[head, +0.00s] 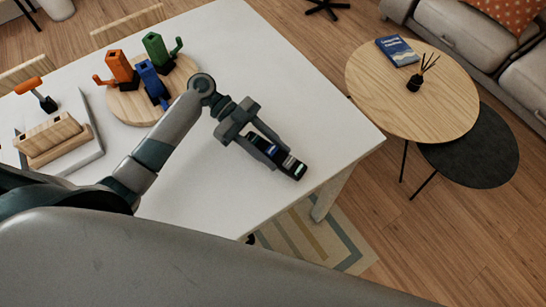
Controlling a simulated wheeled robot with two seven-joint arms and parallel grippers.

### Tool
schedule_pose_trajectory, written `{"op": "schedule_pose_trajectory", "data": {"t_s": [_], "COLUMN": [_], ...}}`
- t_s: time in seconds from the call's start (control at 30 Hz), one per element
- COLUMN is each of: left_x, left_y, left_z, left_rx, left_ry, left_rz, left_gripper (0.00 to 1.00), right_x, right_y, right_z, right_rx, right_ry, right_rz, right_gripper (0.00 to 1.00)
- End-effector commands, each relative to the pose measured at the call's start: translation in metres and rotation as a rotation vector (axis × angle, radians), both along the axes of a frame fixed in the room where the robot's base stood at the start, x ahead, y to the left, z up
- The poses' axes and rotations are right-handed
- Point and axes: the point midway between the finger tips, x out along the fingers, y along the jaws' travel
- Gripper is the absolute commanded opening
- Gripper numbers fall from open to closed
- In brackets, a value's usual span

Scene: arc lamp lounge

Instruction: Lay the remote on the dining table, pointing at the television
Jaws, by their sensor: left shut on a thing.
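The white dining table (225,190) fills the left and middle of the head view. My left arm reaches over it, and my left gripper (290,166) is shut on a small dark thing, which looks like the remote (274,154). The fingers hide much of it, so which way it points cannot be told. It is over the bare right part of the table. Whether it touches the top cannot be told. The television is not in view. My right gripper is not in view.
A round wooden board (135,106) bears orange, blue and green pieces. A pale tray (80,150) with wooden blocks lies further left. A round coffee table (440,110) with a blue book (397,50) stands right, near the sofa (460,35). The dining table's right part is otherwise clear.

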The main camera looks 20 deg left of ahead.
Motion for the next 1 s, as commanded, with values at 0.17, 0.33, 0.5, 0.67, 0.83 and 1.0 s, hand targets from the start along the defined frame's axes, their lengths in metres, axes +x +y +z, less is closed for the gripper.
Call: {"op": "schedule_pose_trajectory", "data": {"t_s": [0.17,0.33,0.5,0.67,0.83,1.0], "left_x": [0.000,0.000,0.000,0.000,0.000,0.000], "left_y": [-0.001,-0.001,0.000,0.000,0.000,0.000], "left_z": [-0.010,-0.033,-0.041,-0.040,-0.042,-0.043], "left_rx": [-0.002,-0.001,-0.001,-0.001,-0.001,-0.001], "left_ry": [0.001,0.002,0.001,0.000,0.001,0.001], "left_rz": [0.000,0.001,0.001,0.000,0.000,0.000], "left_gripper": [0.11,0.11,0.11,0.11,0.11,0.56], "right_x": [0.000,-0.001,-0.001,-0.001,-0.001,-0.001], "right_y": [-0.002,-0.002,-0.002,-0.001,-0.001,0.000], "right_z": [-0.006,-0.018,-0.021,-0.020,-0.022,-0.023], "right_rx": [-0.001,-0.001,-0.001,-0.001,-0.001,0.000], "right_ry": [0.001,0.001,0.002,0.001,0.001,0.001], "right_rz": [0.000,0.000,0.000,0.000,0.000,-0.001], "right_gripper": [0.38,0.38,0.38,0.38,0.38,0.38]}}
